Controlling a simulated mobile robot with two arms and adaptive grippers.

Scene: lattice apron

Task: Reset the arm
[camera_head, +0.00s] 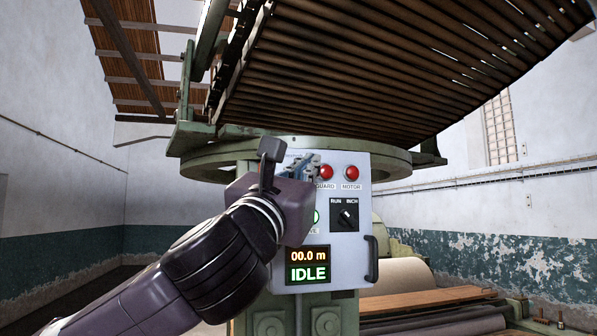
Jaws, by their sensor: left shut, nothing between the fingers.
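My left arm comes in from the lower left, and its gripper (292,166) is raised in front of the upper left of the control panel (336,271). The gripper is shut and empty. It hides part of the panel, including part of a label and most of a green light (316,216). I cannot tell whether the fingers touch the panel. The display (307,265) reads 00.0 m and IDLE. A RUN/INCH selector (345,216) and two red lights, GUARD (326,172) and MOTOR (351,173), show on the panel. My right gripper is not in view.
A green machine ring (390,160) and a large slatted apron (350,70) hang above the panel. A black handle (371,259) sticks out at the panel's right edge. A pale roll (402,275) and wooden boards (425,299) lie at the lower right.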

